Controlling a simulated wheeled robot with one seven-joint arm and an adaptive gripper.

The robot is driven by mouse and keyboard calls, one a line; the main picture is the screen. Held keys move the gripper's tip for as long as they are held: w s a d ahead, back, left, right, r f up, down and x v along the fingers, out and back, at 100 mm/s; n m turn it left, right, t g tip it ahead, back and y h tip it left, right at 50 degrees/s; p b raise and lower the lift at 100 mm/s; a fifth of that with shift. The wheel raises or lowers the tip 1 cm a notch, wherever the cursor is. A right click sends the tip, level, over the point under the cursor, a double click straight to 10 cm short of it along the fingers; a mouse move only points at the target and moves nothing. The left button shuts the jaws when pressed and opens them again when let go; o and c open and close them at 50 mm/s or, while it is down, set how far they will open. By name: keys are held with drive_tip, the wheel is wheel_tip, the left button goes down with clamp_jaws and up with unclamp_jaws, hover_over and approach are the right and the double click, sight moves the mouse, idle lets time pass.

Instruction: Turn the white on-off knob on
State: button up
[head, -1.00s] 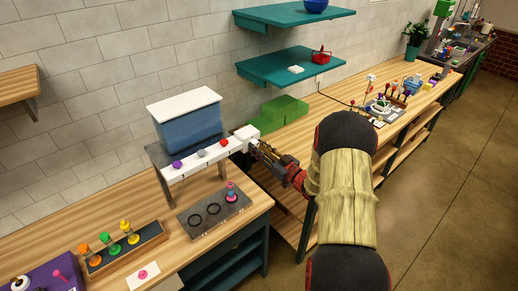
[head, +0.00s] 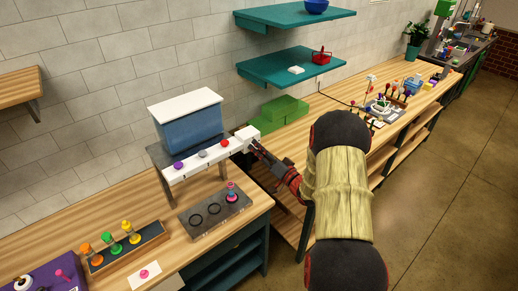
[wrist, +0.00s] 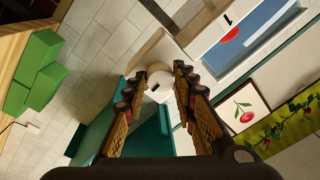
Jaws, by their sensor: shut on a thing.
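The white on-off knob (wrist: 159,79) is a round white cap with a short dark mark, seen end-on between my fingertips in the wrist view. It sits at the right end of the dispenser's white front rail (head: 200,158), on a white block (head: 246,132). My gripper (head: 256,146) reaches this end from the right in the head view and largely hides the knob there. In the wrist view my gripper (wrist: 160,82) has a finger on each side of the knob and is shut on it.
The rail carries purple (head: 179,165), grey (head: 202,154) and red (head: 225,143) knobs, under a blue tank (head: 188,122) with a white lid. Green blocks (head: 285,110) stand behind my gripper. A grey tray (head: 210,215) lies below the rail.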

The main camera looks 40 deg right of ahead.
drive_tip(key=shift+m, duration=0.3)
drive_tip(key=o, duration=1.1)
drive_tip(key=shift+o, duration=0.3)
drive_tip(key=s+f, duration=0.1)
drive_tip(key=s, duration=1.1)
drive_tip(key=shift+d+f, duration=0.15)
drive_tip(key=shift+d, duration=0.05)
